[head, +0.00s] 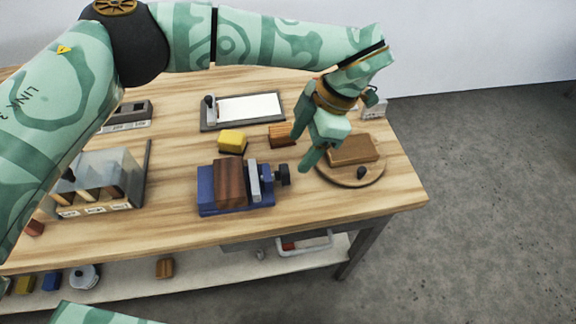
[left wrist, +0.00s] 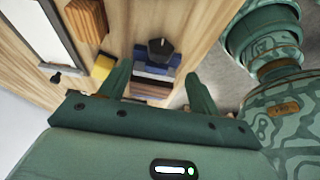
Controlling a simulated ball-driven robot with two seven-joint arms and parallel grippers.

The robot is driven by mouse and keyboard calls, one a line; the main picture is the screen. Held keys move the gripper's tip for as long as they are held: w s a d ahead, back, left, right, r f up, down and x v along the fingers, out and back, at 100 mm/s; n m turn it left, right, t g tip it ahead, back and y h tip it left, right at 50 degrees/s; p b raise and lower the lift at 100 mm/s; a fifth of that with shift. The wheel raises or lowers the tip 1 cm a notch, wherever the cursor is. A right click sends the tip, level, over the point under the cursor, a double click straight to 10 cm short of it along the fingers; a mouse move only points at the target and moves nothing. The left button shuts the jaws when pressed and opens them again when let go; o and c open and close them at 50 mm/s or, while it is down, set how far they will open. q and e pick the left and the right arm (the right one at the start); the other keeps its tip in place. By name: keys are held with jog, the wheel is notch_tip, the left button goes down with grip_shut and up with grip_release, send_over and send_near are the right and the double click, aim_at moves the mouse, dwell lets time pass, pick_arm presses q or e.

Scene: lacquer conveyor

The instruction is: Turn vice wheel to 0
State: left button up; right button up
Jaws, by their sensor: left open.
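The blue vice (head: 207,207) sits near the table's front edge, with a brown wooden block (head: 229,185) at its grey jaw (head: 253,181). Its dark wheel (head: 284,175) sticks out to the right; any marking on it is too small to read. My left gripper (head: 301,156) is open and empty, just above and right of the wheel. In the left wrist view the wheel (left wrist: 160,47) lies beyond and between the spread fingers (left wrist: 157,73), with no clear contact. Part of the vice (left wrist: 153,78) shows there too. My right gripper is out of view.
A round board (head: 350,181) with a brown block (head: 352,150) and a dark knob (head: 361,172) stands close right of the wheel. A yellow block (head: 232,139) and an orange-brown block (head: 281,134) lie behind the vice. A clear bin (head: 105,170) stands left.

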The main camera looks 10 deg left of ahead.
aim_at(288, 169)
pick_arm(q)
jog(key=b+x, duration=0.1)
jog(key=x, duration=0.6)
jog(key=shift+a+f, duration=0.15)
jog(key=shift+f, duration=0.25)
jog(key=c, duration=1)
